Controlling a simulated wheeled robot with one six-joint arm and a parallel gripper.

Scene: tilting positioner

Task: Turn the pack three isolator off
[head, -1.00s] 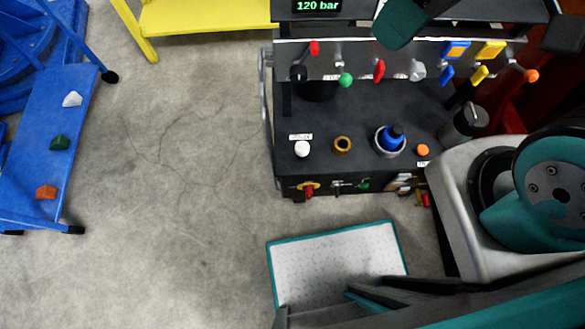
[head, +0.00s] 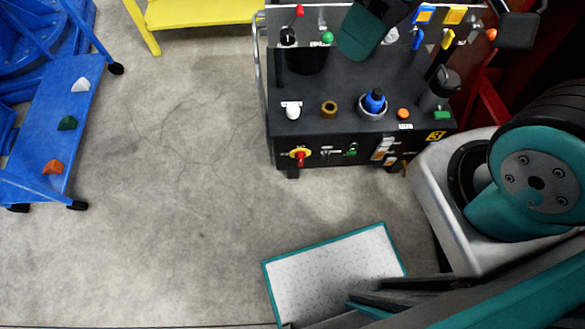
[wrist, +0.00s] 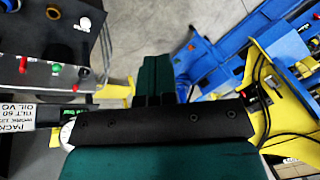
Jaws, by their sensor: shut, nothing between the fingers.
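The pack (head: 350,129) is a dark console marked with a yellow "3" plate (head: 436,136). Its isolator (head: 300,157) is a red handle on a yellow plate, at the left of the front face in the head view. The handle seems to point roughly downward, but it is small. In the head view my fingertips cannot be made out.
White (head: 292,110), brass (head: 329,109), blue (head: 375,101) and orange (head: 403,113) controls stand on the console top. A small green switch (head: 351,150) is right of the isolator. A blue trolley (head: 45,140) and yellow stand (head: 200,12) are leftward. Floor (head: 190,200) between is clear.

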